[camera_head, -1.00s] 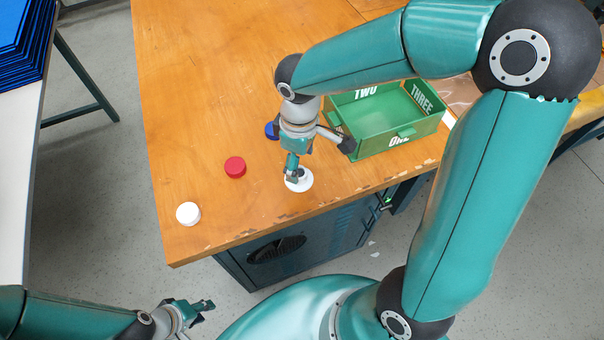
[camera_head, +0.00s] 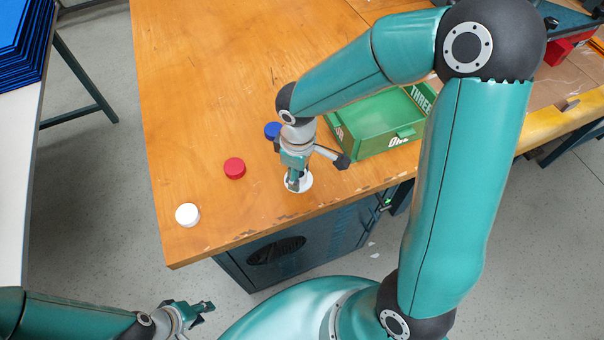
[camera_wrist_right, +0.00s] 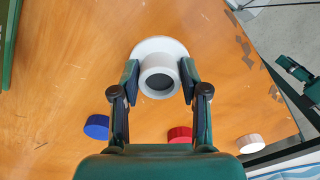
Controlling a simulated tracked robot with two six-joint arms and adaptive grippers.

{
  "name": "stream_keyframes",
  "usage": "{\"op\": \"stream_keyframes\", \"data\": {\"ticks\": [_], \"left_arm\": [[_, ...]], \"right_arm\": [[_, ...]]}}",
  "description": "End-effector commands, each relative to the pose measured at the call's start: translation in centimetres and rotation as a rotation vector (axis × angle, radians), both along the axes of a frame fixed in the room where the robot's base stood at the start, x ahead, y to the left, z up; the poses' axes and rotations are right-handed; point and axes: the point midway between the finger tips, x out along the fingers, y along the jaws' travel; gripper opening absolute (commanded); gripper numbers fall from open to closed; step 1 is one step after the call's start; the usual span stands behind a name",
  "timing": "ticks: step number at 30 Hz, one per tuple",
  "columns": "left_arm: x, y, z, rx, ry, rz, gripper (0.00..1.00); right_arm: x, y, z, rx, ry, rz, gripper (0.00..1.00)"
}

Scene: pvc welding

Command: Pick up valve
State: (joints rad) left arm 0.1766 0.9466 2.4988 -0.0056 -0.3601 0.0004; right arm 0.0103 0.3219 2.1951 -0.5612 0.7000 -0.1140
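The valve is a white round piece with a flange and a short tube (camera_wrist_right: 160,50). It stands near the table's front edge, and its flange shows below my right gripper in the head view (camera_head: 305,183). My right gripper (camera_head: 293,183) points down over it. In the right wrist view its two fingers (camera_wrist_right: 160,80) stand on either side of the tube, very close to it; I cannot tell whether they touch. The fingers are spread to about the tube's width. My left gripper (camera_head: 207,308) is off the table at the lower left, its fingers apart and empty.
A red cap (camera_head: 234,168), a white cap (camera_head: 187,214) and a blue cap (camera_head: 272,130) lie on the wooden table (camera_head: 200,90). A green tray (camera_head: 375,122) with printed words stands right of the gripper. The table's left part is largely clear.

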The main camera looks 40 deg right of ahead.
Motion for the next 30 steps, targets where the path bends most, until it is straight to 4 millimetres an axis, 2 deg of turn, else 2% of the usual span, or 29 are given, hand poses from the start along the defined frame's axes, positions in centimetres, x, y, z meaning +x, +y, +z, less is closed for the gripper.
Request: {"op": "stream_keyframes", "data": {"ticks": [1,4,14,19,26,30], "left_arm": [[0.0,0.0,0.0,0.0,0.0,0.0,0.33],[0.0,0.0,0.0,0.0,0.0,0.0,0.33],[0.0,0.0,0.0,0.0,0.0,0.0,0.33],[0.0,0.0,0.2,0.0,0.0,0.0,0.33],[0.0,0.0,0.7,0.0,0.0,0.0,0.33],[0.0,0.0,1.1,0.0,0.0,0.0,0.33]], "right_arm": [[0.0,0.0,-0.1,0.0,0.001,0.001,0.29],[-0.1,0.0,-0.1,0.0,0.002,0.001,0.14],[-0.1,0.0,0.1,0.001,0.003,0.0,0.13],[0.0,0.0,1.1,0.0,0.0,0.0,0.13],[0.1,0.0,4.6,0.0,-0.005,0.0,0.13],[0.1,0.0,8.4,0.0,-0.008,-0.001,0.13]]}}
